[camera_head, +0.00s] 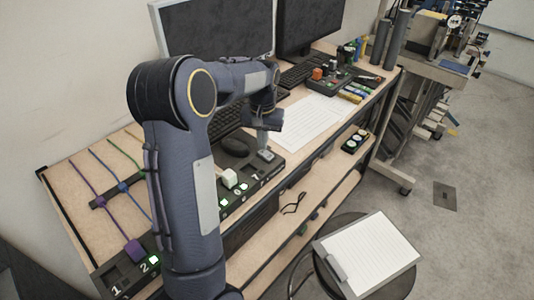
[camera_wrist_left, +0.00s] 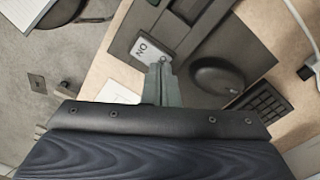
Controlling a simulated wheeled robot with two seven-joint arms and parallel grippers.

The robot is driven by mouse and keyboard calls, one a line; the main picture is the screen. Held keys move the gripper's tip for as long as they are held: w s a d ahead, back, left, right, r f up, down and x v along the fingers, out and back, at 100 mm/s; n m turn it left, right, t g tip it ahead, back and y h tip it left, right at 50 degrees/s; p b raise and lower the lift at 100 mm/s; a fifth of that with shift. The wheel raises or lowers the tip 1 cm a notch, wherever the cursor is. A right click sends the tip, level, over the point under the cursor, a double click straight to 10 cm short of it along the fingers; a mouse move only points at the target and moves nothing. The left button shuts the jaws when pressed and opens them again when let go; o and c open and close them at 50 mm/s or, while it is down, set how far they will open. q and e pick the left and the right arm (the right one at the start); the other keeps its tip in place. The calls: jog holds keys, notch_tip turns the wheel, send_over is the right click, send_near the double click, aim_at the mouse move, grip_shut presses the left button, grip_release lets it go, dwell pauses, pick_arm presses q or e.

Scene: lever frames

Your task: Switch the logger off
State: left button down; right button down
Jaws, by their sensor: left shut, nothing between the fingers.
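A long black panel (camera_head: 246,190) lies along the bench front. It carries a white block-shaped switch (camera_head: 229,178), a lit green lamp (camera_head: 223,203) and a light grey plate (camera_head: 266,155) near its right end. My left gripper (camera_head: 263,143) is shut and empty, pointing down just above the grey plate. In the left wrist view the closed fingers (camera_wrist_left: 161,78) are close to the plate (camera_wrist_left: 148,50), which bears rotated letters like "ON"; contact cannot be told. No label names the logger. My left arm hides part of the panel. My right gripper is not in view.
A second panel (camera_head: 125,272) with numbers and a purple slider (camera_head: 134,250) stands front left. Paper sheets (camera_head: 300,122) lie right; a clipboard (camera_head: 368,254) rests on a stool.

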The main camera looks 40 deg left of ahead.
aim_at(263, 152)
pick_arm(q)
jog(key=shift+f+b, duration=0.5)
jog(key=shift+f, duration=0.35)
jog(key=shift+r, duration=0.1)
dwell(0.3)
notch_tip(263, 152, up, 7)
jog(key=p, duration=0.6)
dwell(0.6)
jog(key=s+d+r+m+t+h, duration=0.1)
jog(key=s+d+r+t+h, duration=0.1)
jog(key=s+d, duration=0.7)
jog(key=s+d+r+m+t+h, duration=0.1)
jog(key=s+d+m+t, duration=0.1)
jog(key=s+d, duration=0.8)
jog(key=s+t, duration=0.1)
jog(key=s, duration=0.4)
jog(key=shift+d+r+t+h, duration=0.15)
jog(key=shift+r+t+h, duration=0.15)
jog(key=shift+r+h, duration=0.1)
